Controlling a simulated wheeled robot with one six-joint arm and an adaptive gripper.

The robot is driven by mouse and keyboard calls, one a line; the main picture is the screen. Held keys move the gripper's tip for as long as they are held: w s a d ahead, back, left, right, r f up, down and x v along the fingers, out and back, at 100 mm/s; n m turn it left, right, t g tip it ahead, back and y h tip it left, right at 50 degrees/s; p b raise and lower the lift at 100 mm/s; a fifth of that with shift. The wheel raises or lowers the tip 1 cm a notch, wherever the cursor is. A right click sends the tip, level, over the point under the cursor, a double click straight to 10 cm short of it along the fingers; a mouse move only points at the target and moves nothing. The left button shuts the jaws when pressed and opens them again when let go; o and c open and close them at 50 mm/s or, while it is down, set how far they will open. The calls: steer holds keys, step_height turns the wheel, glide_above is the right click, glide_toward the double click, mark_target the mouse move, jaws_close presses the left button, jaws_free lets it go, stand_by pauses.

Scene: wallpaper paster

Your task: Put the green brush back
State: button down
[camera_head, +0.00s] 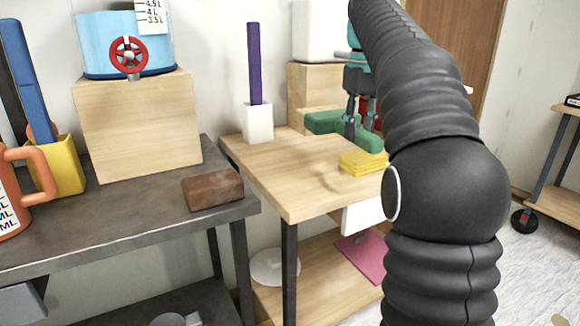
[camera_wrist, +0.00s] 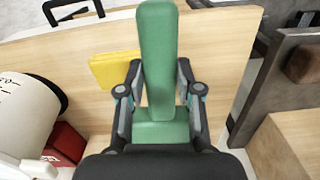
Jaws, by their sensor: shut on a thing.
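The green brush shows in the head view (camera_head: 332,121) as green pieces on both sides of my gripper (camera_head: 359,128), over the back of the wooden table. In the wrist view the brush (camera_wrist: 158,55) is a long flat green bar with a wider green part at its lower end. My gripper's fingers (camera_wrist: 161,92) are shut on it from both sides. I cannot tell whether the brush touches the tabletop. A purple brush (camera_head: 254,62) stands upright in a white holder (camera_head: 258,124) on the same table. A blue brush (camera_head: 26,75) leans in a yellow holder (camera_head: 65,167).
A yellow stack (camera_head: 362,163) lies on the wooden table (camera_head: 290,180), near my arm. A white container (camera_head: 318,30) stands on a wooden block behind. A brown block (camera_head: 212,189) lies on the dark table (camera_head: 120,220). The wooden table's front left is clear.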

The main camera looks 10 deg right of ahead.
steer(key=b, duration=0.2)
glide_above(303, 181)
step_height(303, 181, down, 7)
steer(key=shift+s, duration=0.1)
step_height(303, 181, down, 2)
steer(key=shift+b, duration=0.55)
steer(key=shift+f, duration=0.8)
steer(key=c, duration=0.8)
jaws_free()
steer(key=shift+o, duration=0.2)
steer(key=shift+f, duration=0.1)
